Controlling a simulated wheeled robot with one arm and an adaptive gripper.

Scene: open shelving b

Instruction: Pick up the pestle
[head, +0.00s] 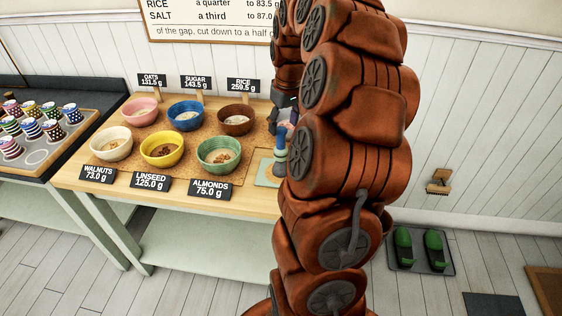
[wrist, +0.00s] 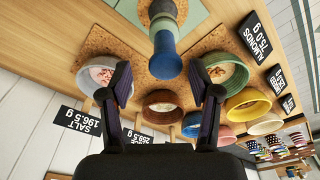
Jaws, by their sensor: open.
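The pestle (head: 281,145) stands upright on a pale green mat at the right end of the table in the head view, blue on top and grey below. My arm partly hides its right side. In the wrist view the pestle (wrist: 166,45) shows at the top centre, with its rounded blue end towards my gripper. My gripper (wrist: 163,82) is open and empty. Its two dark fingers lie left and right of the blue end in the picture, with gaps on both sides. In the head view my gripper is mostly hidden by my arm.
Bowls stand close by on a cork mat: the almonds bowl (head: 219,155), the rice bowl (head: 237,119) and a salt bowl (wrist: 100,74). The salt bowl is near the left finger in the wrist view. Label cards, such as the almonds card (head: 209,190), line the mat.

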